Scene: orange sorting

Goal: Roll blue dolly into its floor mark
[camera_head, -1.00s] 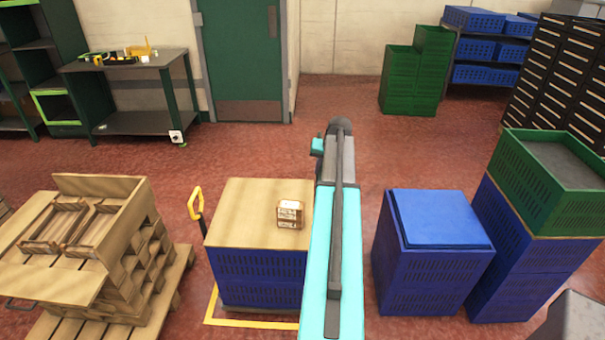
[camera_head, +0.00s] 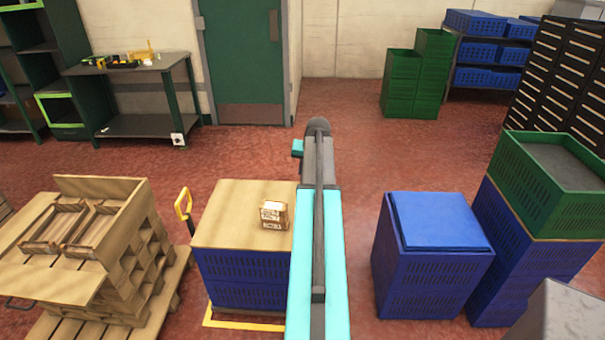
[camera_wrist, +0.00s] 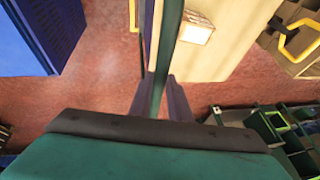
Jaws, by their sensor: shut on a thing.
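The blue dolly load (camera_head: 240,280) is a stack of blue crates with a wooden top; a small labelled box (camera_head: 274,214) sits on it. A yellow handle (camera_head: 183,205) stands at its left.
Wooden pallets with a crate (camera_head: 100,230) stand close on the left. Blue crates (camera_head: 430,260) and a green-topped stack (camera_head: 550,190) stand on the right. The red floor behind the dolly is open. A workbench (camera_head: 135,75) is at the back left.

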